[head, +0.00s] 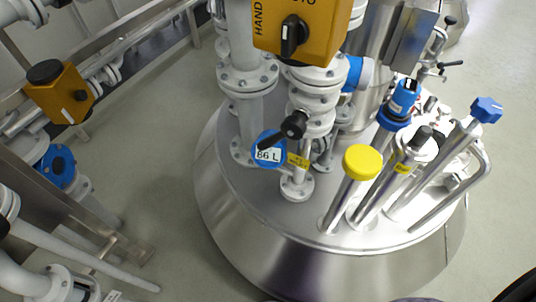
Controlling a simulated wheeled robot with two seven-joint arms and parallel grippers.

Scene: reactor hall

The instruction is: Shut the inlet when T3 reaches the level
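A steel tank (230,205) with a domed lid fills the middle of the head view; no readable T3 mark shows. A round blue gauge (270,146) on its top reads what looks like 66 L; the first digit is unclear. Next to it is a black-knobbed lever (293,125) and a small yellow tag (298,160) with unreadable text. Above, an orange box (330,32) marked HAND, with a partly cut-off second word, carries a black selector knob (293,34) with its grip roughly upright. Which part is the inlet I cannot tell. Neither gripper is in view.
A yellow-capped tube (362,163), a blue-topped sensor (403,98) and a blue-knobbed pipe (486,109) stand up from the lid. Another orange box (58,92) and white pipes (75,250) are at left. Grey floor (145,150) is bare between them.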

